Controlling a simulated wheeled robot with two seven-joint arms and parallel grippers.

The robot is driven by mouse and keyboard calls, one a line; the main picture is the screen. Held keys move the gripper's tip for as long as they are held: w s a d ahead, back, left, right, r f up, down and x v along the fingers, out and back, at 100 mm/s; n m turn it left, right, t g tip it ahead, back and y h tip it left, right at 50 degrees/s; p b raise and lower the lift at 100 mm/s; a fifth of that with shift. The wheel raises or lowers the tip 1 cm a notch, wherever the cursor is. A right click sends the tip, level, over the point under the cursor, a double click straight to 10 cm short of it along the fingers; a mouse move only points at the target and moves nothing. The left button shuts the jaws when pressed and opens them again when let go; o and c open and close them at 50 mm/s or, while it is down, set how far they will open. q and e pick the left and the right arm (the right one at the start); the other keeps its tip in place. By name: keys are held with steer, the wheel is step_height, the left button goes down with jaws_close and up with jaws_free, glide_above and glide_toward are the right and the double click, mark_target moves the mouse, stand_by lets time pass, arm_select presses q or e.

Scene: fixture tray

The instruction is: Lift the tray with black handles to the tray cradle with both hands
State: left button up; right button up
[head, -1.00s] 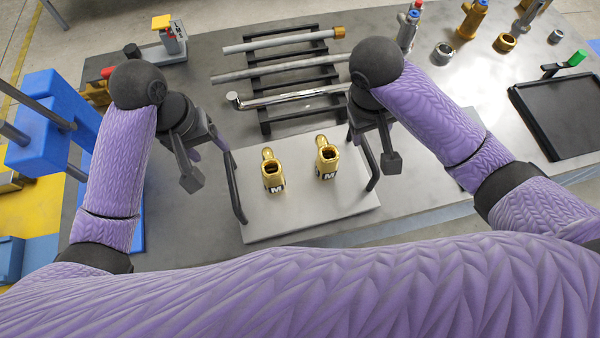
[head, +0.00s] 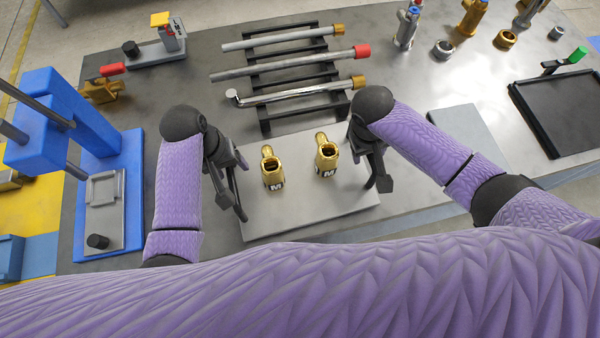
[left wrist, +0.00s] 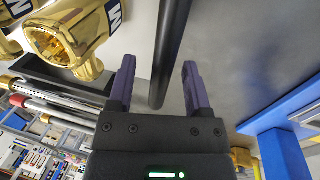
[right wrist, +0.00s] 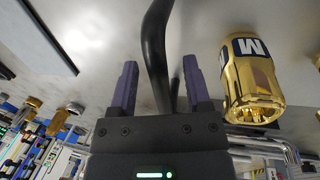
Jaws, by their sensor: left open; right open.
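The tray (head: 300,215) is a light grey plate with black handles, lying on the table in front of me. Two brass fittings marked M (head: 273,170) (head: 327,158) stand on it. My left gripper (head: 232,183) is open at the tray's left handle (head: 238,205); in the left wrist view the handle (left wrist: 170,50) runs between the open fingers. My right gripper (head: 372,165) is open at the right handle, mostly hidden in the head view. In the right wrist view this handle (right wrist: 155,45) passes between the open fingers. I cannot tell which object is the cradle.
A rack (head: 265,125) with several pipes stands behind the tray. A blue fixture (head: 98,150) is at left. At right are a flat grey slab (head: 470,128), partly behind my right arm, and a black-rimmed shallow tray (head: 560,112). Several brass and metal parts stand at the back right.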

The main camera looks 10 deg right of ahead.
arm_select(q)
steer(key=shift+c, duration=0.2)
jaws_close()
arm_select(e)
jaws_close()
arm_select(q)
steer(key=shift+w+r, duration=0.1)
steer(key=shift+r, duration=0.05)
arm_select(e)
steer(key=shift+w+r, duration=0.1)
stand_by(0.6)
